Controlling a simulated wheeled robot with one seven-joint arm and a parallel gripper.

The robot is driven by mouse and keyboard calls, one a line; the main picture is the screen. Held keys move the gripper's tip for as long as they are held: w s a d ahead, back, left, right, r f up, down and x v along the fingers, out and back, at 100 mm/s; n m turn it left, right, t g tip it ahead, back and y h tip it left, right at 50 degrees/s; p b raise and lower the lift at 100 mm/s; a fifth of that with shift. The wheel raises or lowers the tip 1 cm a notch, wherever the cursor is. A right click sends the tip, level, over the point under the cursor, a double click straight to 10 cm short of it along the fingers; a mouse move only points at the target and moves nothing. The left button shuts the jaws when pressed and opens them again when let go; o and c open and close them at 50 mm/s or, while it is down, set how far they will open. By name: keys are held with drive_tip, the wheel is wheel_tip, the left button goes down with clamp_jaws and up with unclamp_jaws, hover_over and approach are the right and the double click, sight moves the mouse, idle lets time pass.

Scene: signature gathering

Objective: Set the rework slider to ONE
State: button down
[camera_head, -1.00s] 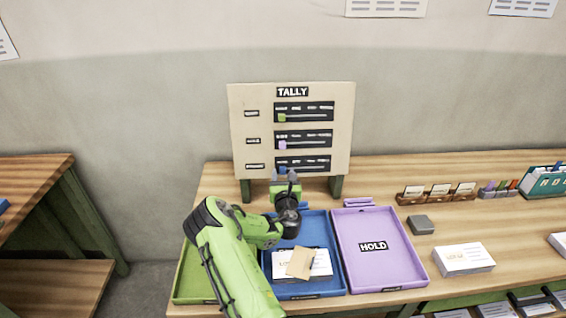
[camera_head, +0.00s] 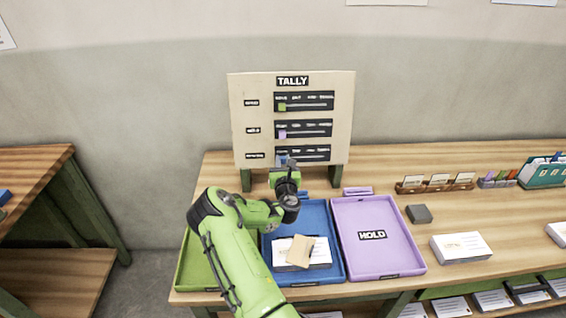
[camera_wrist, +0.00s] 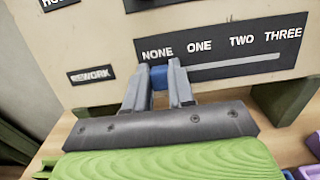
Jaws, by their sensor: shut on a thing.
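The tally board (camera_head: 240,118) stands upright at the back of the table with three sliders. The lowest one is the rework slider; its label REWORK (camera_wrist: 91,75) and its scale NONE, ONE, TWO, THREE show in the wrist view. Its blue knob (camera_wrist: 158,78) sits at the left end of the track (camera_wrist: 225,65), below NONE. My gripper (camera_wrist: 157,82) is shut on the blue knob, one finger on each side. In the head view my gripper (camera_head: 284,163) reaches the board's bottom row and hides part of it.
The green knob (camera_head: 282,107) and the purple knob (camera_head: 282,134) sit at the left of the upper tracks. Below the board are a green tray (camera_head: 190,275), a blue tray (camera_head: 318,215) with papers, and a purple HOLD tray (camera_head: 385,220). A dark grey block (camera_head: 419,214) lies to the right.

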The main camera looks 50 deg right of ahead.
sight(297, 155)
drive_tip(key=s+d, duration=0.1)
drive_tip(key=s, duration=0.1)
drive_tip(key=s+d, duration=0.1)
drive_tip(key=d, duration=0.1)
drive_tip(key=shift+s+d+p, duration=0.15)
drive_tip(key=shift+s+p, duration=0.2)
drive_tip(key=shift+p, duration=0.05)
drive_tip(key=c, duration=1)
unclamp_jaws()
drive_tip(key=shift+w, duration=0.1)
drive_tip(key=shift+o, duration=0.2)
drive_tip(key=shift+s+a+b, duration=0.3)
drive_tip(key=b+v, duration=1.3)
drive_tip(key=v, duration=0.2)
